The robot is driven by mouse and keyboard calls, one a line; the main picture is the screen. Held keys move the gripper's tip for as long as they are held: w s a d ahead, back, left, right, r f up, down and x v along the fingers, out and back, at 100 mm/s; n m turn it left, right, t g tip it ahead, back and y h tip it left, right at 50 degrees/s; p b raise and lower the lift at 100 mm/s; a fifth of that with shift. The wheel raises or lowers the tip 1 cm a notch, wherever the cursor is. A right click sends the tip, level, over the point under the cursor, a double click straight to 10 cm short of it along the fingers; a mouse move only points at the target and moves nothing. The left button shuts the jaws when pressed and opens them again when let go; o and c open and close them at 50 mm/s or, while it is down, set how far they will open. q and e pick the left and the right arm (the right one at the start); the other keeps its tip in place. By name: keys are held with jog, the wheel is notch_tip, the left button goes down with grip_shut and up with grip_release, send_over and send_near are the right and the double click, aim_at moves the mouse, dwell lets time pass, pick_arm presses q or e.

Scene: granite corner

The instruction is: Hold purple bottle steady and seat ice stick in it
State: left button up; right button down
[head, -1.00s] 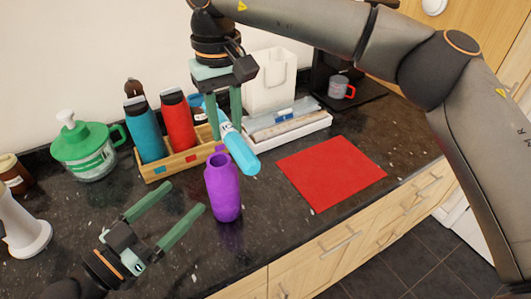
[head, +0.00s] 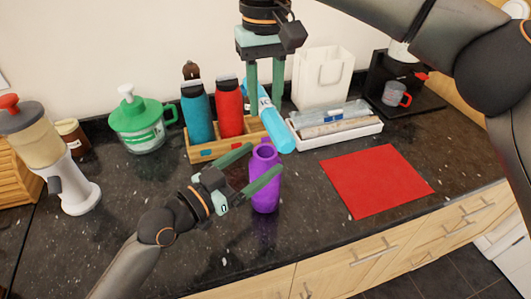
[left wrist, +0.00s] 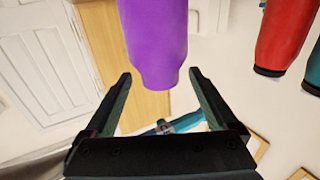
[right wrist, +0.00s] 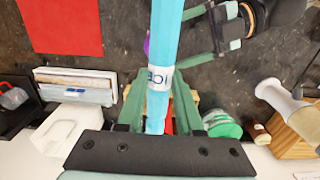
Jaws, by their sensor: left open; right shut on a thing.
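The purple bottle (head: 265,185) stands upright on the dark counter. My left gripper (head: 264,159) is open, with its fingers reaching to either side of the bottle's upper part. In the left wrist view the bottle (left wrist: 157,40) appears between and beyond the open fingertips (left wrist: 160,74), with a gap on each side. My right gripper (head: 264,104) is shut on the light-blue ice stick (head: 276,130). The stick is tilted, its lower end above and slightly right of the bottle, apart from it. The right wrist view shows the stick (right wrist: 166,40) with its "ICE" label between the fingers.
A wooden tray (head: 204,153) with teal (head: 197,115) and red (head: 229,108) bottles stands behind. A white tray (head: 338,136) and red mat (head: 376,180) lie to the right. A green jar (head: 138,128) and white-based blender (head: 75,195) stand left. Front counter is clear.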

pick_arm(q)
jog(key=shift+x, duration=1.4)
grip_shut()
